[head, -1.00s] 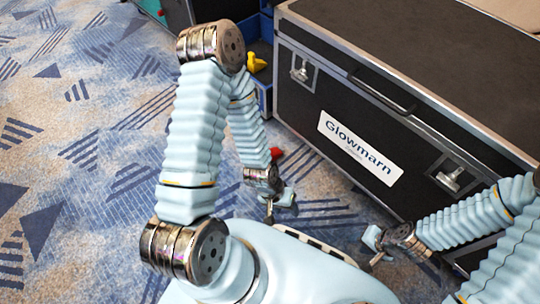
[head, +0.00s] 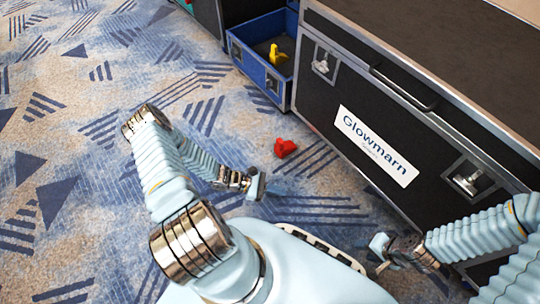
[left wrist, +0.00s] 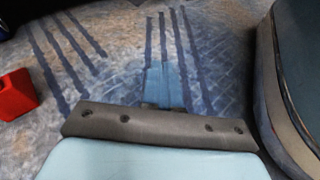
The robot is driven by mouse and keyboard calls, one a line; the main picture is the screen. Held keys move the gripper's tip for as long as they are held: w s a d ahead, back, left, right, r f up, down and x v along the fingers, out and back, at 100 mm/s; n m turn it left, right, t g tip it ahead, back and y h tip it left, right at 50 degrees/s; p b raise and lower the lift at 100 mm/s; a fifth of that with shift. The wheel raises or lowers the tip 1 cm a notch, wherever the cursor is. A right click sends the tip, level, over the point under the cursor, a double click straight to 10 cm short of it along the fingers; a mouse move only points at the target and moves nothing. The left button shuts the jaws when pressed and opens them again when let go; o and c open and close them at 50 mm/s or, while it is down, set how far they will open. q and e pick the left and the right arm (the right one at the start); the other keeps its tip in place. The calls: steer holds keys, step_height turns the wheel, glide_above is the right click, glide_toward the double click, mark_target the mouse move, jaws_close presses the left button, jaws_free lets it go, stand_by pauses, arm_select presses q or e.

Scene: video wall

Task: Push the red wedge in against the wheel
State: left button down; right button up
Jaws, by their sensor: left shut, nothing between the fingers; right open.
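The red wedge (head: 286,148) lies on the carpet in front of the black Glowmarn case (head: 330,110), with a strip of carpet between them. It also shows at the left edge of the left wrist view (left wrist: 15,95), partly cut off. My left gripper (head: 260,187) is shut and empty, low over the carpet, apart from the wedge and nearer to me. Its closed fingers show in the left wrist view (left wrist: 165,86). My right gripper (head: 378,247) is open, beside the case's near end. I cannot make out a wheel in either view.
A blue open box (head: 246,62) with a yellow piece (head: 277,54) in it stands past the case's far end. Another dark case (head: 240,10) is behind it. The patterned carpet (head: 80,100) on the left is clear.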

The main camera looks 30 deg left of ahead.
mark_target(278, 147)
arm_select(q)
steer(key=a+n+t, duration=0.1)
steer(key=a, duration=0.1)
steer(key=w+a+n+t+y, duration=0.1)
steer(key=a+n+t, duration=0.1)
steer(key=a+f+n+t, duration=0.1)
steer(key=a+t, duration=0.1)
steer(key=shift+w+a, duration=0.35)
steer(key=a+n+t+y, duration=0.1)
steer(key=a+t, duration=0.1)
steer(key=a, duration=0.1)
steer(key=a+n+t+y, duration=0.1)
steer(key=a+n+y, duration=0.1)
steer(key=a, duration=0.1)
steer(key=a+n+t+y, duration=0.2)
steer(key=a, duration=0.1)
steer(key=shift+s+a+f+t, duration=0.15)
steer(key=shift+a+t, duration=0.15)
steer(key=shift+w+b, duration=0.2)
steer(key=shift+b, duration=0.1)
steer(key=b+x, duration=0.2)
steer(key=x, duration=1.1)
steer(key=shift+w+d, duration=0.1)
arm_select(e)
steer(key=f, duration=0.3)
steer(key=shift+s+d, duration=0.15)
steer(key=shift+d, duration=0.05)
steer(key=shift+r, duration=0.15)
